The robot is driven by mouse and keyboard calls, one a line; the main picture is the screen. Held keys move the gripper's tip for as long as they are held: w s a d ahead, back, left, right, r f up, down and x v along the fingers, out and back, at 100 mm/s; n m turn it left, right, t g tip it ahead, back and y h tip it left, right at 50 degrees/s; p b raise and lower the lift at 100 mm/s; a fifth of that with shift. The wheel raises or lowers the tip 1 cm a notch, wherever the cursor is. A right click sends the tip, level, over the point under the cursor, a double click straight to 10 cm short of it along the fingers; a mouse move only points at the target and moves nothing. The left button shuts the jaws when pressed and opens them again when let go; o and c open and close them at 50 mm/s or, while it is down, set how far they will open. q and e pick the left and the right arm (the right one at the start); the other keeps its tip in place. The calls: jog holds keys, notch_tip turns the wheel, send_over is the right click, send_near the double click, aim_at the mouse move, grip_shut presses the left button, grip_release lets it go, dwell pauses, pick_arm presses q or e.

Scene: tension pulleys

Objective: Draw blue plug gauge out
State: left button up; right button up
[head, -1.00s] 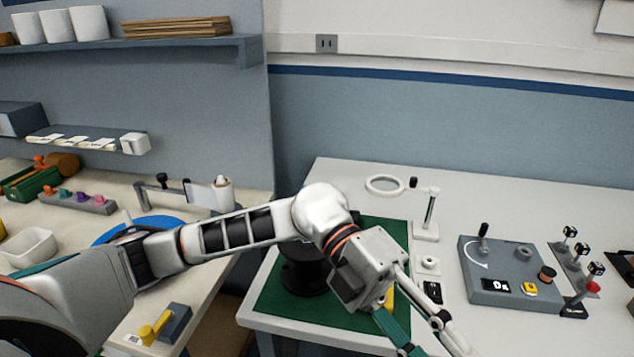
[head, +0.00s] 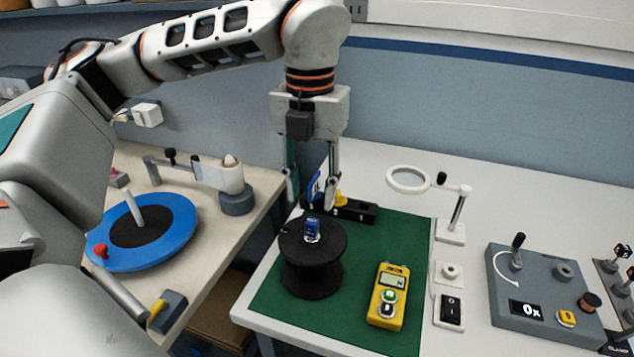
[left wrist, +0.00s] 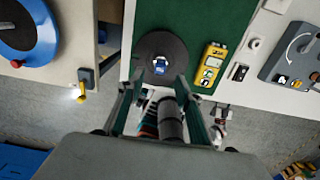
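A small blue plug gauge (head: 312,230) stands upright in the centre of a black spool-shaped pulley (head: 300,272) on the green mat. It also shows in the left wrist view (left wrist: 160,66) on the dark disc of the pulley (left wrist: 178,46). My left gripper (head: 312,199) points down above the pulley, its two fingers spread apart with nothing between them. In the left wrist view the open fingers (left wrist: 160,84) lie to either side of the blue gauge's line, apart from it. How deep the gauge sits is hidden. My right gripper cannot be made out.
A black rack (head: 355,211) with a yellow-handled piece stands behind the pulley. A yellow meter (head: 388,297) lies right of it on the green mat (head: 400,232). A magnifier stand (head: 452,229) and grey control box (head: 535,300) are farther right. A blue turntable (head: 180,222) is on the left bench.

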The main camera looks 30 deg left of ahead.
aim_at(312, 220)
pick_arm(q)
notch_tip(312, 220, down, 7)
jog(key=shift+s+f, duration=0.1)
jog(key=shift+f, duration=0.1)
dwell(0.4)
grip_shut()
